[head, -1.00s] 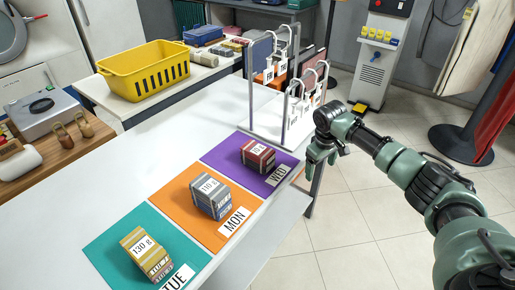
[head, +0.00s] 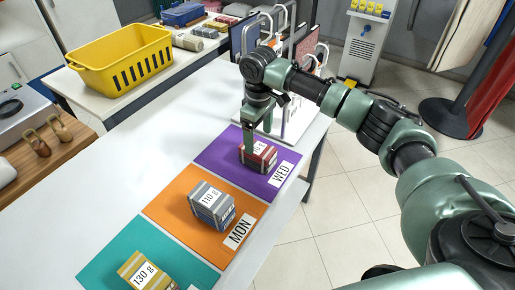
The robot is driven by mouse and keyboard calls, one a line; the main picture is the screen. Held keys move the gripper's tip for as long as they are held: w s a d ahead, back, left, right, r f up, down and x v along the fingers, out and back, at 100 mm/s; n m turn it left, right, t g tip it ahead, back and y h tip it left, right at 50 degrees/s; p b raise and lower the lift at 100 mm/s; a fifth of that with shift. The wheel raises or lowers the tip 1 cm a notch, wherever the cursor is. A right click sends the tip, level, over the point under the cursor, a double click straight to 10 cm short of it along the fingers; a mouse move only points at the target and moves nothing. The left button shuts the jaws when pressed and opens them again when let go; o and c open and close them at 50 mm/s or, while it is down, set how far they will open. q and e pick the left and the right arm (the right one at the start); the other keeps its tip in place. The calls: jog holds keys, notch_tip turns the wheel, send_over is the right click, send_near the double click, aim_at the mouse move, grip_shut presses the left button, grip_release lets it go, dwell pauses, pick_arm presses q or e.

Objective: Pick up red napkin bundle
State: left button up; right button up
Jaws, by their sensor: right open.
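The red napkin bundle (head: 261,157) sits on the purple WED mat (head: 223,155) and carries a white weight label. My right gripper (head: 249,147) points down at the bundle, with its open fingers at the bundle's far left part. One finger hides part of the bundle and its label. I cannot tell whether the fingers touch it. My left gripper is not in view.
A grey bundle (head: 211,205) sits on the orange MON mat (head: 172,211), and a yellow bundle (head: 146,273) on the teal mat (head: 118,247). A wire rack stands behind my right gripper. A yellow basket (head: 118,62) is at the back left. The table's left part is clear.

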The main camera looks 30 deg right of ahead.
aim_at(258, 147)
notch_tip(258, 147, down, 3)
jog(key=shift+a+r, duration=0.1)
jog(key=shift+a, duration=0.05)
jog(key=shift+f, duration=0.65)
jog(key=c, duration=1.4)
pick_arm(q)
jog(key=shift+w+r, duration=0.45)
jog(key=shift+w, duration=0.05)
pick_arm(e)
jog(key=shift+r, duration=0.1)
jog(key=shift+c, duration=0.4)
jog(key=shift+r, duration=0.1)
